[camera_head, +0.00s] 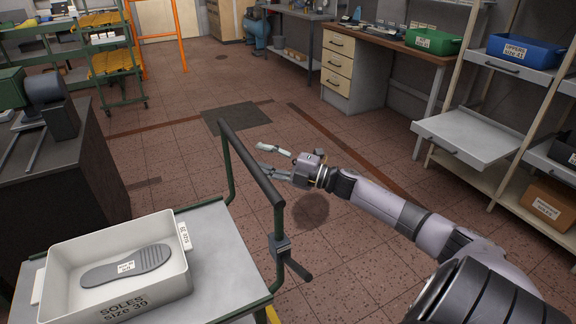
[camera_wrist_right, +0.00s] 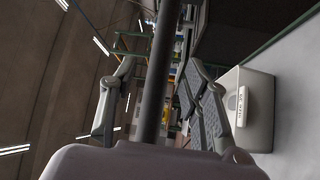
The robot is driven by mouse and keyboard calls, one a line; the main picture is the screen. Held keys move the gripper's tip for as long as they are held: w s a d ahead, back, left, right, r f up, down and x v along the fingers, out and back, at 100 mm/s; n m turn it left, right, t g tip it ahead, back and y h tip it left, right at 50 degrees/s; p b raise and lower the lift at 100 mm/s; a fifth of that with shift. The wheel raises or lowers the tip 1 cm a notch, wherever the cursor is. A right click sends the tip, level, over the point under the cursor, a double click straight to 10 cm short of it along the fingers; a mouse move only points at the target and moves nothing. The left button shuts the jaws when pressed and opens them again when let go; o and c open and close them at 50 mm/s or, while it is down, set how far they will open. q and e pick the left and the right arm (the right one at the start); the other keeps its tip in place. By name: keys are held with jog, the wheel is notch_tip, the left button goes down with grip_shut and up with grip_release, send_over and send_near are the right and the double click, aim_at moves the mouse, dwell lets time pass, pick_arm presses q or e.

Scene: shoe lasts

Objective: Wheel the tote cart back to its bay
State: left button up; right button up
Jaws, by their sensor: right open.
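The tote cart has a pale grey top (camera_head: 225,245) and a green frame with a dark push handle (camera_head: 250,160). A white tote (camera_head: 115,275) marked "SOLES size 39" stands on it, with a grey shoe sole (camera_head: 127,265) inside. My right gripper (camera_head: 262,161) is open at the handle's right side. In the right wrist view the handle bar (camera_wrist_right: 158,75) runs between the two spread fingers; I cannot tell whether they touch it. The tote shows there too (camera_wrist_right: 248,110). My left gripper is not in view.
A dark bench (camera_head: 65,185) with a machine stands left of the cart. A dark mat (camera_head: 236,118) lies on the open tiled floor ahead, near brown floor strips. Shelving (camera_head: 465,140) lines the right.

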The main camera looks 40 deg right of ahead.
jog(key=r+v, duration=0.1)
jog(key=v, duration=0.6)
jog(key=shift+s+f, duration=0.2)
jog(key=shift+f, duration=0.25)
jog(key=shift+d, duration=0.15)
